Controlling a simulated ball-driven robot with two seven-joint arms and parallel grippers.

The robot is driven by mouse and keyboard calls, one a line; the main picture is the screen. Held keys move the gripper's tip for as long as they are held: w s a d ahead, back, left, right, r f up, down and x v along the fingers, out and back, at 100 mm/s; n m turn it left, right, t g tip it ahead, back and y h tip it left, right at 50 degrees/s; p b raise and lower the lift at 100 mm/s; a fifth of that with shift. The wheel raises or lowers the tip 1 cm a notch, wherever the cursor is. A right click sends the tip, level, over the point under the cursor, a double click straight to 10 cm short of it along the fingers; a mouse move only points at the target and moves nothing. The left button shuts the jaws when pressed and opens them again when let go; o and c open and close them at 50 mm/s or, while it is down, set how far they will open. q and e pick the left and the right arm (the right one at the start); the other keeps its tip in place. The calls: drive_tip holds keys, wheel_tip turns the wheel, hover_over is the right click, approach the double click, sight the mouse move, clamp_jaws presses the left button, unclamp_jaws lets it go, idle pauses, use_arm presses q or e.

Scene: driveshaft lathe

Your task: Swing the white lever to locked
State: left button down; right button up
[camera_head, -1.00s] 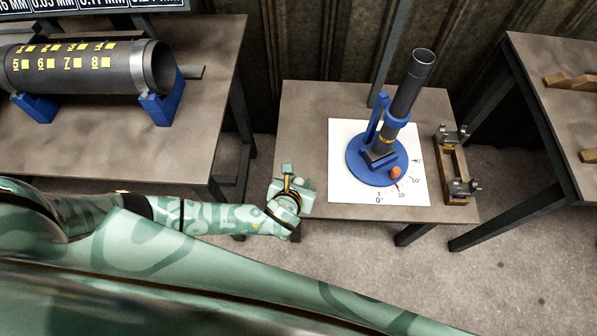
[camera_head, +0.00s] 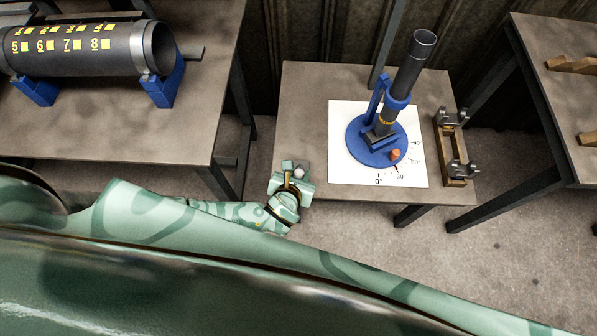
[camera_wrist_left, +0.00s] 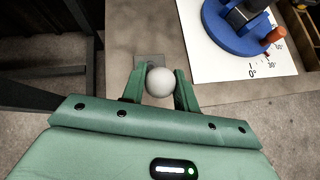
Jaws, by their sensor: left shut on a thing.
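The white lever shows only as its round white knob (camera_head: 299,173), at the front left corner of the middle table. The knob also shows in the left wrist view (camera_wrist_left: 160,82). My left gripper (camera_head: 296,174) is shut on this knob. In the left wrist view its two fingers (camera_wrist_left: 158,88) stand on either side of the ball. A small grey plate (camera_wrist_left: 150,59) lies just beyond the fingers. The lever's arm and any locked mark are hidden or cannot be made out. My right gripper is in neither view.
A blue round stand (camera_head: 372,154) holding a dark tube (camera_head: 411,65) stands on a white angle sheet (camera_head: 345,174), right of my gripper. A wooden cradle (camera_head: 457,150) lies at the table's right edge. A numbered cylinder (camera_head: 90,50) rests on the left table.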

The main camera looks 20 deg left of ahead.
use_arm(q)
drive_tip(key=shift+s+d+f, duration=0.15)
drive_tip(key=shift+s, duration=0.05)
drive_tip(key=c, duration=1.1)
unclamp_jaws()
drive_tip(key=shift+w, duration=0.15)
drive_tip(key=p+v, duration=0.6)
drive_tip(key=v, duration=1)
drive_tip(key=shift+r+p, duration=0.25)
drive_tip(key=shift+p, duration=0.1)
